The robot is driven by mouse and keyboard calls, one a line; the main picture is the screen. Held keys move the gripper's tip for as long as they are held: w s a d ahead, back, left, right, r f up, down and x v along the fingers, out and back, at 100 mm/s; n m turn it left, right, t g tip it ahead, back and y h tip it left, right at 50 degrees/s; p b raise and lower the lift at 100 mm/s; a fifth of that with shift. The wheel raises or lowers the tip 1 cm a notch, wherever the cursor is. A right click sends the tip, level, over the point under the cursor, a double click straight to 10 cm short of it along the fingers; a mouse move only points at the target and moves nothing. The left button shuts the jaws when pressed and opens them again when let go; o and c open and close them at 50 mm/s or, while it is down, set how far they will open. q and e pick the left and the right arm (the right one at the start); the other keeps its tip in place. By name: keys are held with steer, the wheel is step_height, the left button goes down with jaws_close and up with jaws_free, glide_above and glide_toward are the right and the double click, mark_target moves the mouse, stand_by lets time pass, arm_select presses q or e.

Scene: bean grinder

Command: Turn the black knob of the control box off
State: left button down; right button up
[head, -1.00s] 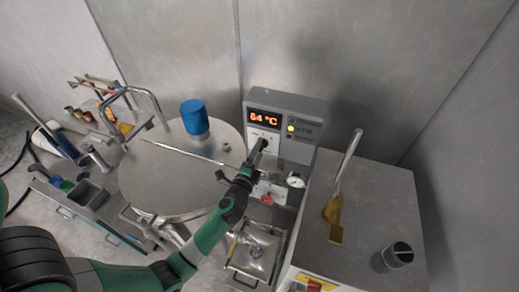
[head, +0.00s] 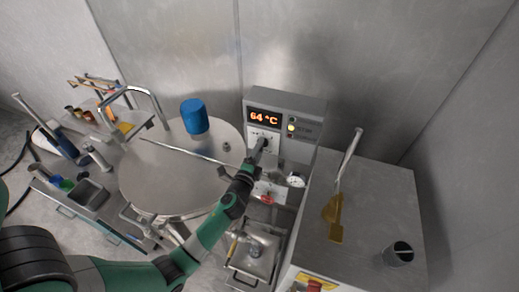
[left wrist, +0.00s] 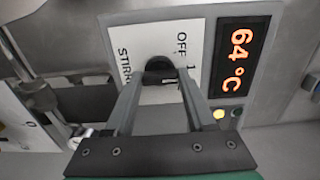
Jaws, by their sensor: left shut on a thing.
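My left gripper (head: 262,145) reaches the white dial plate below the display and hides most of the knob in the head view. In the left wrist view the black knob (left wrist: 160,68) sits between the fingertips, and my left gripper (left wrist: 160,82) is shut on it. The dial plate (left wrist: 186,27) shows "OFF", a "1" and part of "STIRR". The knob's pointer direction is hard to tell. My right gripper is not in view.
The round vessel lid (head: 165,180) with a blue cylinder (head: 194,116) lies left of the box. A pressure gauge (head: 296,180) and a red knob (head: 267,198) are below it.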

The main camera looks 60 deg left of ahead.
arm_select(q)
steer(key=shift+n+b, duration=2.85)
steer(key=shift+n, duration=1.55)
steer(key=shift+c, duration=1.2)
jaws_free()
steer(key=shift+s+d, duration=0.1)
